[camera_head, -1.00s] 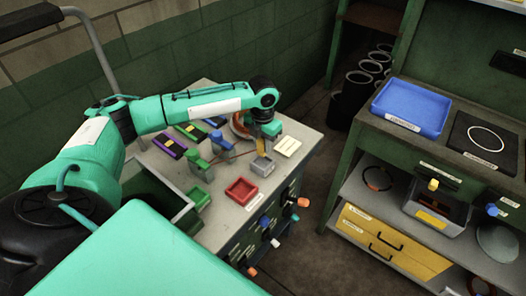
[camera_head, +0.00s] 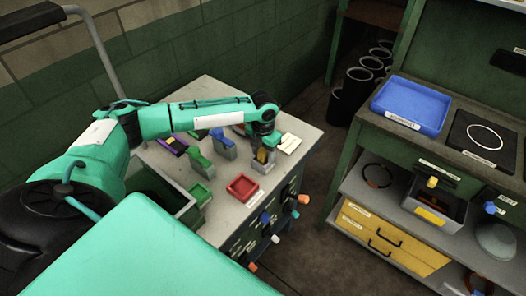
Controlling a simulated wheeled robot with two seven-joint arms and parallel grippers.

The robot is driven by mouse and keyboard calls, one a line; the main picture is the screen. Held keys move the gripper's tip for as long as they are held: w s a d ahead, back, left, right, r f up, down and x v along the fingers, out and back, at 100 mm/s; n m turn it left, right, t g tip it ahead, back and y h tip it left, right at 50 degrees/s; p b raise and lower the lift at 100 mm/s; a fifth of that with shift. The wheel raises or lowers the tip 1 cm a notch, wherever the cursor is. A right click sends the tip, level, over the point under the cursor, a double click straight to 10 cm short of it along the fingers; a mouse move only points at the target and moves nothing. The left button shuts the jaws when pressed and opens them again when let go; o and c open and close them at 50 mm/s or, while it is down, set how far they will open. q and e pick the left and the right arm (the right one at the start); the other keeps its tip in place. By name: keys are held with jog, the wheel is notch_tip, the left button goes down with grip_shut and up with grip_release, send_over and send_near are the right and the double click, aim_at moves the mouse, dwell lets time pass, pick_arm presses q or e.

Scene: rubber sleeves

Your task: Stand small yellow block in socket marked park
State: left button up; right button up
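The small yellow block (camera_head: 262,155) is upright between the fingers of my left gripper (camera_head: 264,149), near the right side of the small workbench. My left gripper looks shut on it. The grey square socket (camera_head: 263,165) is right under the block. The block's lower end overlaps the socket's opening, but I cannot tell how deep it sits or whether it touches the bottom. A pale label card (camera_head: 289,144) lies beside the socket; its writing is too small to read. My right gripper is out of view.
A red tray (camera_head: 242,187), a green socket (camera_head: 200,193), and green and blue clamp-like items (camera_head: 223,144) stand left of the socket. A purple block (camera_head: 172,146) lies farther back. Knobs (camera_head: 302,199) stick out from the bench front. A blue tray (camera_head: 411,106) is on another bench.

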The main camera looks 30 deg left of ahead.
pick_arm(q)
jog(key=shift+r, duration=0.1)
jog(key=shift+r, duration=0.2)
notch_tip(320, 180, up, 11)
jog(key=b, duration=0.3)
jog(key=shift+f, duration=0.2)
jog(key=shift+r, duration=0.6)
